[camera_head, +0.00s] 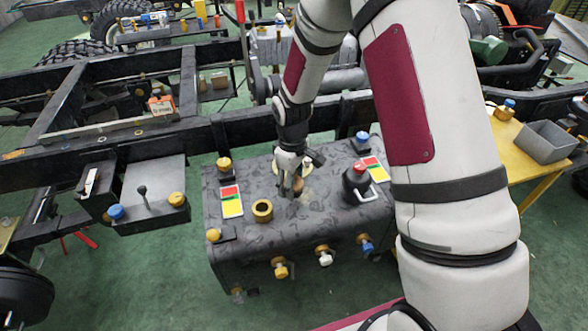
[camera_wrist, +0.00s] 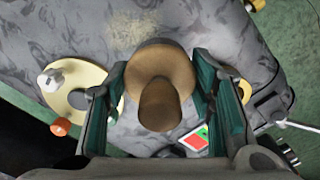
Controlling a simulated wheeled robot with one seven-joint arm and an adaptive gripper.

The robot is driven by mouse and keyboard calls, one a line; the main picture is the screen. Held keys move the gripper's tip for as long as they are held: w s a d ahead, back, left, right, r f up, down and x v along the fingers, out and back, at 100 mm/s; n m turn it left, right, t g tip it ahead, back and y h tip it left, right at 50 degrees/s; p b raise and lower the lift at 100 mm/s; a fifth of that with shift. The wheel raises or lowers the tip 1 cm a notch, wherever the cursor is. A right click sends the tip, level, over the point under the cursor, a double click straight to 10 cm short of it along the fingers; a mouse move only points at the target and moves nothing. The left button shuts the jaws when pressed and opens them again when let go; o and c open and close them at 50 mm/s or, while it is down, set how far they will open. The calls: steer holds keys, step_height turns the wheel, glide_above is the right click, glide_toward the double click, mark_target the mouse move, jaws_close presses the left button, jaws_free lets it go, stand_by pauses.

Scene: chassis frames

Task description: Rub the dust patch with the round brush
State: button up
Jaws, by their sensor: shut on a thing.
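The round brush (camera_wrist: 160,103) has a brown round head and a stubby knob. In the wrist view it sits between the two fingers of my gripper (camera_wrist: 159,78), which is shut on it. The dust patch (camera_wrist: 130,28) is a pale speckled spot on the grey mottled surface, just beyond the brush head in the wrist view. In the head view my gripper (camera_head: 290,183) is over the middle of the dark tank top (camera_head: 285,212). The brush is mostly hidden there, and I cannot make out the dust patch. I cannot tell whether the brush touches the surface.
A pale disc (camera_wrist: 78,85) is left of the brush. Black chassis rails (camera_head: 235,128) run behind.

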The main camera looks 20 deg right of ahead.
steer(key=shift+r+p, duration=1.05)
steer(key=shift+r, duration=0.75)
steer(key=shift+w+f+b, duration=0.2)
steer(key=shift+f+b, duration=0.05)
steer(key=shift+b, duration=1.3)
steer(key=shift+s+b, duration=0.15)
steer(key=shift+b, duration=1.05)
